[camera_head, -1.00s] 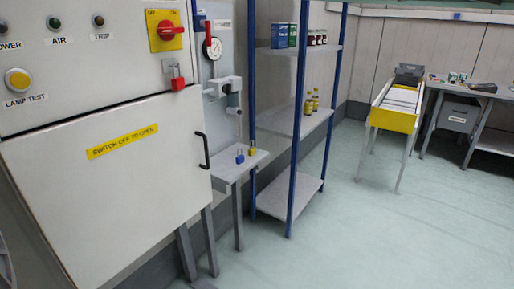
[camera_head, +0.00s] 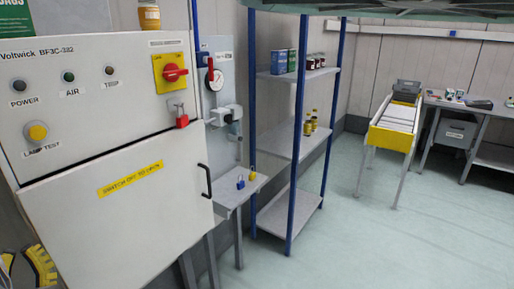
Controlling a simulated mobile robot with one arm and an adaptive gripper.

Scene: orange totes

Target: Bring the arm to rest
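My gripper (camera_head: 20,256) shows in the lower left corner of the head view, with yellow and dark ribbed fingers. The fingers stand apart and nothing shows between them. The frame edge cuts off part of it, and the rest of my arm is not in view. The gripper appears in front of the lower left side of the grey cabinet (camera_head: 150,225); I cannot tell the distance between them.
A red padlock (camera_head: 182,121) hangs below the cabinet's red switch (camera_head: 173,72). A small shelf (camera_head: 240,188) holds blue and yellow padlocks. A blue-post rack (camera_head: 290,205) stands beside it. The floor (camera_head: 400,245) at right is clear.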

